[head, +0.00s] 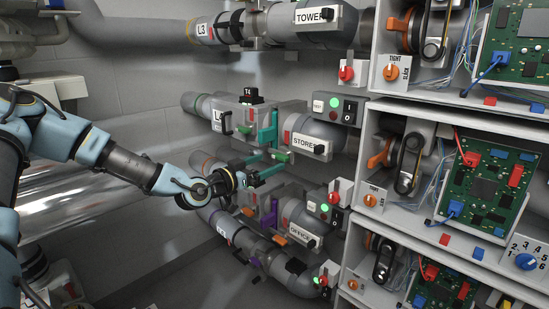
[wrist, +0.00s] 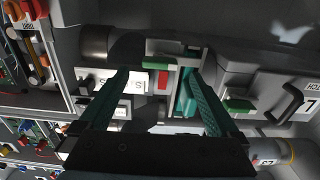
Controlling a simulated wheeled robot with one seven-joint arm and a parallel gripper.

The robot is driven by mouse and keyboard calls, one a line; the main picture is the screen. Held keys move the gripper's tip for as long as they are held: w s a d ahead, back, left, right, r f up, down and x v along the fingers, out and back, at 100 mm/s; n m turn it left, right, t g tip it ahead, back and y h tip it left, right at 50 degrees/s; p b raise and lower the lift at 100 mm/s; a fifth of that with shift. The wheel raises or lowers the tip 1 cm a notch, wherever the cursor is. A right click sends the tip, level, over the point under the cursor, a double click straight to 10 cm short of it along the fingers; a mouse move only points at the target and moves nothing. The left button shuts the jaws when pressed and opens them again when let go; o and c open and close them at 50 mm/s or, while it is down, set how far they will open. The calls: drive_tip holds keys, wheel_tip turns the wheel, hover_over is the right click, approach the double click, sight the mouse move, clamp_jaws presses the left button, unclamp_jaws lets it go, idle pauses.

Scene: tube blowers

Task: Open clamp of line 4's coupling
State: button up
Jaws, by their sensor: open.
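In the wrist view, upside down, the teal piece (wrist: 186,100) shows beside the right finger and a green tab (wrist: 160,57) lies near the fingertips. My gripper (head: 275,161) is open and empty just below and in front of the coupling. Its teal fingers (wrist: 157,72) are spread before it. I cannot tell whether they touch it.
The STORE label (head: 305,146) and a switch box with a green light (head: 336,106) lie to the right. Line 5's coupling with a purple lever (head: 272,238) is close below. Line 3 (head: 203,30) runs above. Shelves of circuit boards (head: 488,185) stand at the right.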

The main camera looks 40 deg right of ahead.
sight(278, 158)
drive_tip(key=shift+w+d+p, duration=0.2)
drive_tip(key=shift+d, duration=0.75)
drive_tip(key=shift+w+d+p, duration=0.15)
drive_tip(key=shift+d, duration=0.8)
drive_tip(key=shift+c, duration=0.3)
clamp_jaws()
